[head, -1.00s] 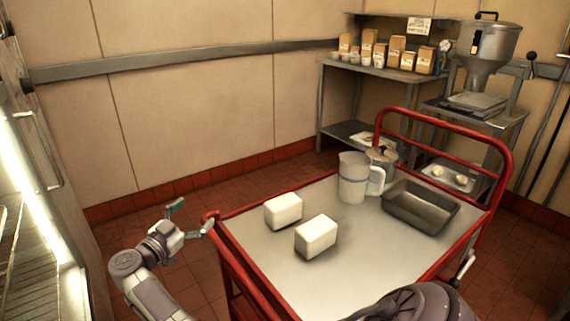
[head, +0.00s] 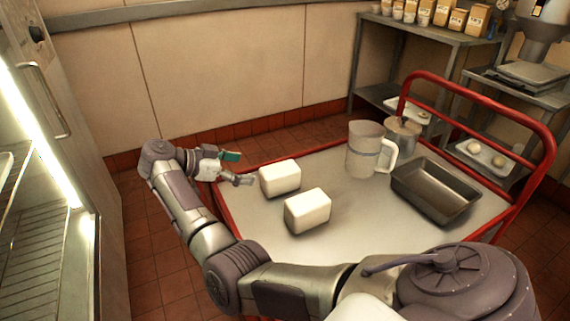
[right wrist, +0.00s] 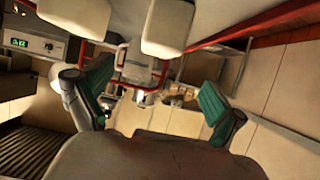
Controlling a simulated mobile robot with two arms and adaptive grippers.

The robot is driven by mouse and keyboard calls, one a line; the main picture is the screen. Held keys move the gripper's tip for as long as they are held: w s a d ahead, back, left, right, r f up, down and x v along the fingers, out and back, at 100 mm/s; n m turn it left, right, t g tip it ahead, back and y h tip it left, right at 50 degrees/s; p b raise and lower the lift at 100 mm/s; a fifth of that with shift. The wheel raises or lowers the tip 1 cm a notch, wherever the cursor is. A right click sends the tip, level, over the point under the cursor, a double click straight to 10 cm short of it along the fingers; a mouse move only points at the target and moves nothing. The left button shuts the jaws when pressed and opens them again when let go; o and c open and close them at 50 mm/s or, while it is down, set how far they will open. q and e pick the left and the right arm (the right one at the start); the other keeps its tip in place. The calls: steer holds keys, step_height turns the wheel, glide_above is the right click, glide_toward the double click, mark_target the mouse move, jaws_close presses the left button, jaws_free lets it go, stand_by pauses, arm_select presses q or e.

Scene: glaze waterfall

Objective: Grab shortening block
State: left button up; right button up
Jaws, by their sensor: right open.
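Two white shortening blocks stand side by side on the left part of the red-railed cart (head: 365,222). One block (head: 280,178) is farther back and left; the other block (head: 308,211) is nearer and right. My right gripper (head: 238,168) is open and empty at the cart's left edge, just left of the farther block and apart from it. In the right wrist view, the green-padded fingers (right wrist: 155,88) are spread wide, with two white blocks (right wrist: 165,28) (right wrist: 86,12) at the top, outside the jaws. My left gripper is not in view.
A white pitcher (head: 365,150), a metal canister (head: 402,135) and an empty dark loaf pan (head: 435,190) stand on the cart's right part. A lit open cabinet (head: 45,215) is at the left. Cart space in front of the blocks is clear.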

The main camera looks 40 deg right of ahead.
steer(key=x, duration=0.5)
steer(key=shift+d+f, duration=0.1)
steer(key=shift+d, duration=0.15)
steer(key=x, duration=0.4)
steer(key=shift+s+d+b, duration=0.2)
steer(key=shift+d+b, duration=0.1)
steer(key=shift+d+f, duration=0.1)
steer(key=shift+d, duration=0.05)
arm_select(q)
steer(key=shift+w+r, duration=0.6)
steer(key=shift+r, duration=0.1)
arm_select(e)
steer(key=c, duration=1.7)
